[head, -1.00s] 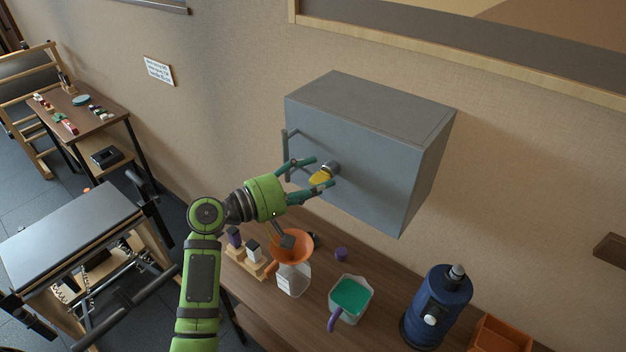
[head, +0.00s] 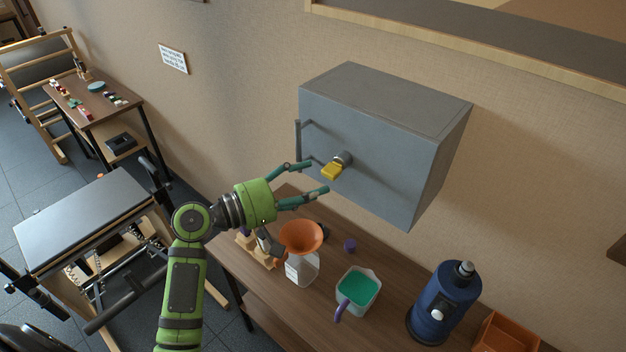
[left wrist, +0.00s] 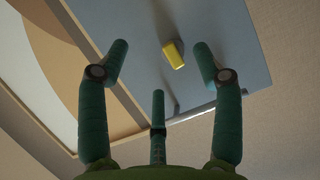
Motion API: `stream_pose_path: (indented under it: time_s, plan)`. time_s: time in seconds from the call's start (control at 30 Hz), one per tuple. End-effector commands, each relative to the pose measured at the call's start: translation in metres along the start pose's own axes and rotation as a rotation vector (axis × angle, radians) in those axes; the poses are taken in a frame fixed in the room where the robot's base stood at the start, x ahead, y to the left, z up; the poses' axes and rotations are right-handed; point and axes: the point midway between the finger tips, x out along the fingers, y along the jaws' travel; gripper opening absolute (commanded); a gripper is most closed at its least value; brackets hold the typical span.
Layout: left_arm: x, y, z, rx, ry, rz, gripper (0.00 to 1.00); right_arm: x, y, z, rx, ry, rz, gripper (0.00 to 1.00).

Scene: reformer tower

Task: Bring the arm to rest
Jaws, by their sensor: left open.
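My left gripper (head: 318,177) is open and empty, just in front of the grey wall cabinet (head: 375,150). A yellow key-like knob (head: 333,171) sits in a round lock on the cabinet's front, just beyond the fingertips and apart from them. In the left wrist view the yellow knob (left wrist: 173,54) lies between and beyond the spread fingers (left wrist: 160,62). The cabinet door looks shut, with a bar handle (head: 299,145) at its left edge. My right gripper does not show.
Below on the wooden bench (head: 385,307) stand an orange funnel (head: 301,236) on a clear container, a jug with green contents (head: 357,290), a purple cap (head: 349,245), a blue canister (head: 444,303) and an orange bin (head: 503,335). A reformer bed (head: 85,220) stands at left.

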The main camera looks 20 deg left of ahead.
Motion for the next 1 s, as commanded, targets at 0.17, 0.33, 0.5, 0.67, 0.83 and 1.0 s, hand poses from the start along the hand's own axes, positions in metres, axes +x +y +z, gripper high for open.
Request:
stream_pose_path:
  time_s: [0.17,0.33,0.5,0.67,0.83,1.0]
  plan:
    - [-0.006,0.000,0.003,0.000,-0.001,0.000,0.66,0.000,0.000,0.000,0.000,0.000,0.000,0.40]
    - [-0.006,0.000,0.003,0.000,-0.001,0.001,0.66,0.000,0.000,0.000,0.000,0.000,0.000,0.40]
    - [-0.006,0.000,0.003,0.000,-0.001,0.001,0.66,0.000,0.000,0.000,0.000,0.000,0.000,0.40]
    - [-0.006,-0.004,0.006,0.010,-0.005,-0.016,0.66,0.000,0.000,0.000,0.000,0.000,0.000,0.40]
    - [-0.010,-0.055,0.043,0.153,-0.066,-0.226,0.66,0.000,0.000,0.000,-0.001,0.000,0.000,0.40]
    - [-0.050,-0.140,0.108,0.442,-0.223,-0.611,0.66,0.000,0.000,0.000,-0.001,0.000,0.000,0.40]
